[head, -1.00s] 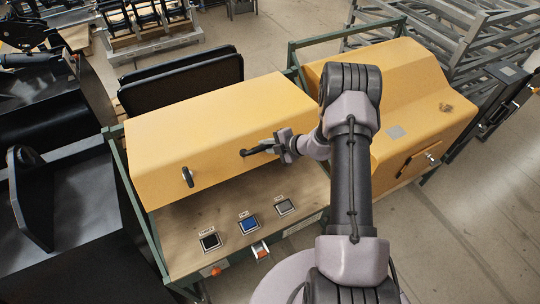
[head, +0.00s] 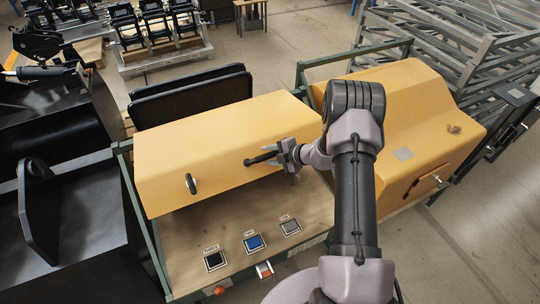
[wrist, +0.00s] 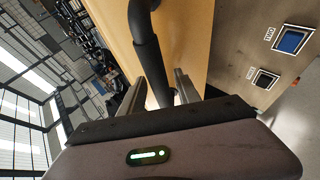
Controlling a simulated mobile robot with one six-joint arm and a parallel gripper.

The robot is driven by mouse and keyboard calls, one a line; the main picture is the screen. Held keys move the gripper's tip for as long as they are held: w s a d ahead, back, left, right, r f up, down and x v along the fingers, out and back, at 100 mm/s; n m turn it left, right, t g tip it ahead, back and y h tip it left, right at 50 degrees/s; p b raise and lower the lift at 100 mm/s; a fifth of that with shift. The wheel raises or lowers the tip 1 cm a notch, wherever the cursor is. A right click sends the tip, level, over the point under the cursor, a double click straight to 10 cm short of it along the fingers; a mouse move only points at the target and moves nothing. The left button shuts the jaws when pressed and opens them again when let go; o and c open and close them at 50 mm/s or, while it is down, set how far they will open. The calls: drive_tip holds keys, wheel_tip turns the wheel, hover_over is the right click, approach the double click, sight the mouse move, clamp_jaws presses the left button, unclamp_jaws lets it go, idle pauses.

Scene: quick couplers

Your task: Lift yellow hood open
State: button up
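The yellow hood (head: 215,140) is partly raised, with a gap between its front lower edge and the wooden panel (head: 195,220) below. A dark bar handle (head: 262,159) sits near the right of its front; it fills the top middle of the wrist view (wrist: 152,65). My gripper (head: 290,160) is at the right end of this handle. In the wrist view its fingers (wrist: 158,90) stand apart on either side of the bar, with small gaps showing; firm contact is hidden. A second dark handle (head: 191,184) is at the hood's left.
Small black, blue and grey labelled squares (head: 254,243) lie on the panel. A second yellow housing (head: 405,110) stands right. Dark upright pads (head: 190,98) stand behind the hood; black machinery (head: 70,210) is left. Grey metal racks (head: 470,50) stand at the back right.

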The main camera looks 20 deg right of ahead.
drive_tip(key=p+v, duration=0.1)
drive_tip(key=v, duration=1.6)
drive_tip(key=shift+s+d+r, duration=0.1)
drive_tip(key=shift+r, duration=0.05)
